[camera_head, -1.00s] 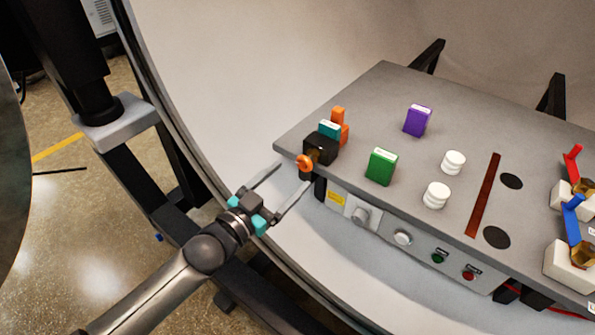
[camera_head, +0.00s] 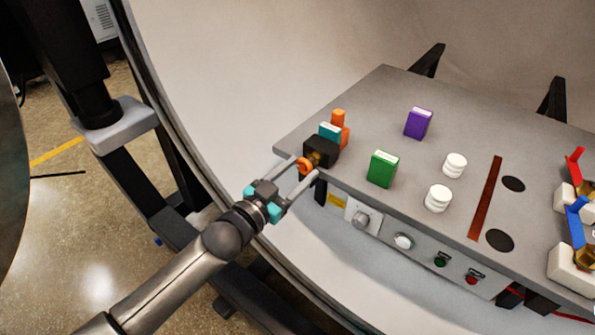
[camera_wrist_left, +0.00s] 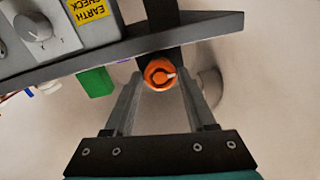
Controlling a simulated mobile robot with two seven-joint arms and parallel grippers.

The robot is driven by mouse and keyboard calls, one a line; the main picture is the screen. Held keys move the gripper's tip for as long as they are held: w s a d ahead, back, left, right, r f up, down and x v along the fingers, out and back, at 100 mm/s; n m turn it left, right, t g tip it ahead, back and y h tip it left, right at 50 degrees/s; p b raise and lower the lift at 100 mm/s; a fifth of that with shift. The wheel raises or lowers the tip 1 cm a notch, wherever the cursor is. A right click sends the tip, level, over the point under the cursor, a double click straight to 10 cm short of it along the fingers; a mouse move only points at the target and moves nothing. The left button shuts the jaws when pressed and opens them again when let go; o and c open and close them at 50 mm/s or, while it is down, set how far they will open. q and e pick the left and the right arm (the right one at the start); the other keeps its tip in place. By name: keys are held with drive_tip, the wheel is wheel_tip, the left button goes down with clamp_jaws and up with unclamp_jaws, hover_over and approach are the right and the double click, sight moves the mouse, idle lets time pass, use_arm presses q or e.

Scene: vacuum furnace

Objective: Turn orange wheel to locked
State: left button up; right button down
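The orange wheel (camera_head: 304,166) sits on the front of a black block (camera_head: 321,151) at the near left corner of the grey panel. My left gripper (camera_head: 308,165) has one finger on each side of the wheel. Its fingertips (camera_wrist_left: 160,78) lie close against the wheel's rim, with no clear gap in either view. Any lettering for locked cannot be made out. My right gripper is not in view.
The grey panel (camera_head: 360,95) carries teal, orange, green (camera_head: 383,169) and purple (camera_head: 418,124) blocks, white knobs and red and blue levers. A knob (camera_head: 361,220) and a yellow label (camera_wrist_left: 88,10) are on its front face. The curved furnace wall surrounds the panel.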

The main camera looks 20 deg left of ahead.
use_arm(q)
clamp_jaws()
